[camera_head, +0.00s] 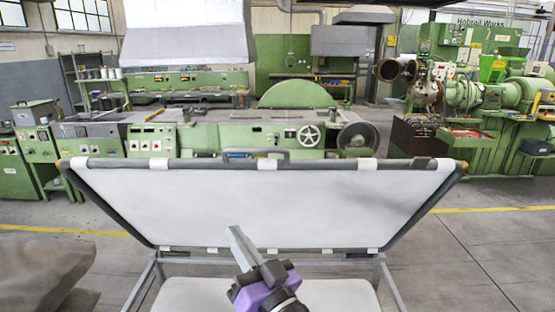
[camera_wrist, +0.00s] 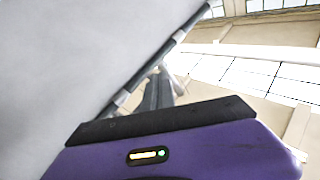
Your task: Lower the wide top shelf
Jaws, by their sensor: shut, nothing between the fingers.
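The wide top shelf (camera_head: 290,200) is a pale panel in a dark tube frame with white straps. In the head view it stands steeply tilted up, its wide edge raised and its narrower edge low. A dark handle (camera_head: 255,154) sits at the middle of the raised edge. My gripper (camera_head: 236,238), purple at the wrist, is shut and empty in front of the shelf's lower middle. In the wrist view the shelf's pale underside or face (camera_wrist: 70,60) fills the left, with its dark tube edge running diagonally beyond my gripper (camera_wrist: 158,85). I cannot tell whether they touch.
A lower pale shelf (camera_head: 270,294) lies below, between grey metal legs (camera_head: 388,285). A brown lumpy thing (camera_head: 45,272) is at the lower left. Green machines (camera_head: 250,132) stand behind. Grey floor (camera_head: 490,255) is clear at the right.

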